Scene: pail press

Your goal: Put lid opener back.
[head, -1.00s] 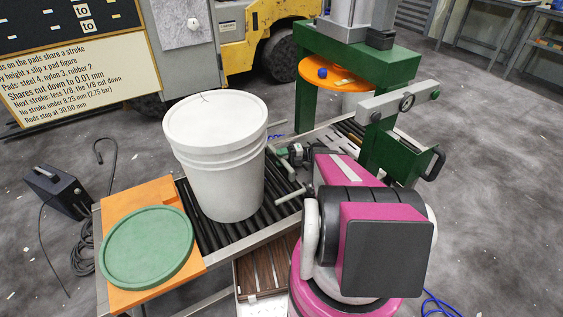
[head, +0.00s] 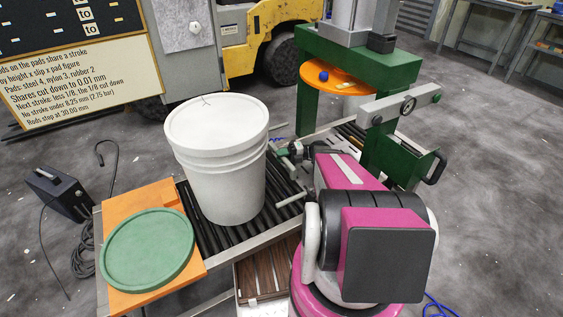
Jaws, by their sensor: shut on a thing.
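My gripper (head: 291,151) is partly in view beyond my pink and black arm, low over the roller conveyor, just right of the white pail. It is shut on the lid opener, of which I can make out little; my arm and the small scale hide its shape. The white pail (head: 222,170) stands upright on the rollers with a white lid (head: 216,122) on top. A short light grey bar (head: 290,199) shows below the gripper; I cannot tell what it belongs to.
An orange stand (head: 113,212) bears a green round lid (head: 147,249) at the left. A slatted wooden tray (head: 265,272) lies below the conveyor (head: 245,237). A green press (head: 385,68) with an orange disc (head: 352,85) stands behind. A dark box (head: 60,193) sits on the floor.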

